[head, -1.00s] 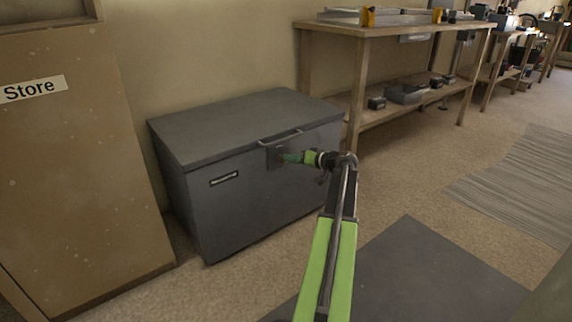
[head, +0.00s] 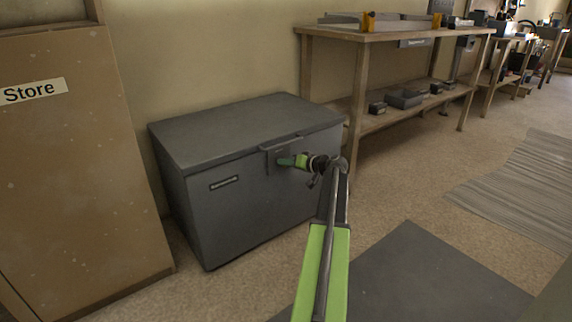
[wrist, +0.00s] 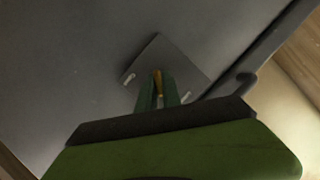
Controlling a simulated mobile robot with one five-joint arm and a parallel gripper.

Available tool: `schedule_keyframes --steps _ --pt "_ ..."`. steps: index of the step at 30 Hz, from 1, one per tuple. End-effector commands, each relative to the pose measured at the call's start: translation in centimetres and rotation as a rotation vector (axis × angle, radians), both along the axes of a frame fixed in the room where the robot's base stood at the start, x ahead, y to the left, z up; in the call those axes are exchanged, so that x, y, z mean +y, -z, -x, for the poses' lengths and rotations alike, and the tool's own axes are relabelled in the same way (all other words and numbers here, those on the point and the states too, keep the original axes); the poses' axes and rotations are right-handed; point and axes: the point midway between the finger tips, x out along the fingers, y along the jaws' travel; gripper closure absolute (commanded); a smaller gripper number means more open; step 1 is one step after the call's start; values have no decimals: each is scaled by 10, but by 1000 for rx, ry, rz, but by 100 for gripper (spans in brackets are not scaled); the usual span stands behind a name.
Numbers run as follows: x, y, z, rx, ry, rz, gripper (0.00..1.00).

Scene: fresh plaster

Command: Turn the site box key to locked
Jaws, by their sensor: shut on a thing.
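The grey site box (head: 240,220) stands closed against the wall, left of centre in the head view, with a handle at its front top edge. A square lock plate (wrist: 188,55) is on its front face; in the wrist view it appears tilted like a diamond, with two pale marks on it. The brass-coloured key (wrist: 158,80) shows between my green fingers at the plate. My gripper (head: 283,161) is shut on the key, close to the box front. The fingers hide most of the key, and I cannot read its turn position.
A wooden workbench (head: 390,36) with a lower shelf stands right of the box. A brown Store panel (head: 75,170) stands at the left. A dark mat (head: 420,275) lies on the floor, and a striped mat (head: 520,190) lies farther right. The floor between is open.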

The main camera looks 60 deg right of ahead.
Motion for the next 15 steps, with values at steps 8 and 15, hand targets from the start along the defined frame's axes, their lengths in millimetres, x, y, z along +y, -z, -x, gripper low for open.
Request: schedule_keyframes --steps 8,15 --pt "1 -1 1 5 0 18 100" --pt "2 -2 0 38 -1 125 100"
